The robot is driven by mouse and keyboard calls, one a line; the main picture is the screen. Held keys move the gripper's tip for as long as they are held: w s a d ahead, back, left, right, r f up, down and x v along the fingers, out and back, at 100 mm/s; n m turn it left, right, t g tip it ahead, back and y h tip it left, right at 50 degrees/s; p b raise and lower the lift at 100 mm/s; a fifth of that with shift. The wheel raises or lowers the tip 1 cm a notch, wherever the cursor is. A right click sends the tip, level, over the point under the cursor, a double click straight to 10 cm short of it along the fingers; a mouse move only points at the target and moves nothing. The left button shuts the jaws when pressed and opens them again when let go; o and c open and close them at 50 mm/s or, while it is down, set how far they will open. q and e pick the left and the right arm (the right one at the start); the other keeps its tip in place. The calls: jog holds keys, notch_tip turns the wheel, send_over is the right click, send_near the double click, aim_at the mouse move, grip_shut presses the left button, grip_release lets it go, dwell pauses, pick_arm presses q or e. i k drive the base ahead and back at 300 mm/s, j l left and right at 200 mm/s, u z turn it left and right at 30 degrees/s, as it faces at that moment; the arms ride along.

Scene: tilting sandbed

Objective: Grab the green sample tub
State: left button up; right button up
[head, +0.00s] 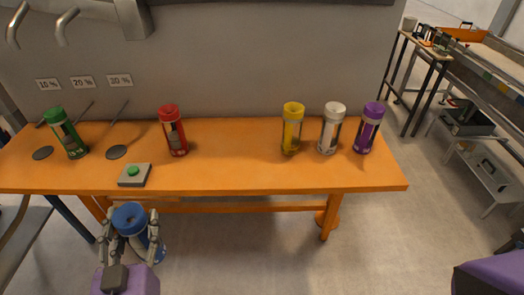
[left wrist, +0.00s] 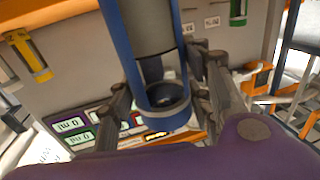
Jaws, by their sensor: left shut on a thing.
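The green sample tub (head: 67,134) stands slightly tilted at the left end of the orange table, near the 10 % and 20 % labels. A green tub also shows at the top of the left wrist view (left wrist: 238,10). My left gripper (head: 133,225) is shut on a blue tub (head: 129,215), in front of and below the table's front edge. In the left wrist view the fingers flank the blue tub (left wrist: 168,118). The green tub is apart from this gripper, up and to the left in the head view. My right gripper is not in view.
The orange table (head: 230,175) also bears a red tub (head: 173,131), a yellow tub (head: 292,129), a white tub (head: 331,128) and a purple tub (head: 368,128). A grey box with a green button (head: 134,174) lies near the front edge. The table's middle is clear.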

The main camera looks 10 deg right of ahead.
aim_at(57, 119)
jog(key=j+z, duration=0.15)
jog(key=z, duration=0.35)
jog(key=j+z, duration=0.15)
jog(key=z, duration=0.35)
jog(key=j, duration=0.45)
jog(key=k+j, duration=0.1)
jog(key=j, duration=0.4)
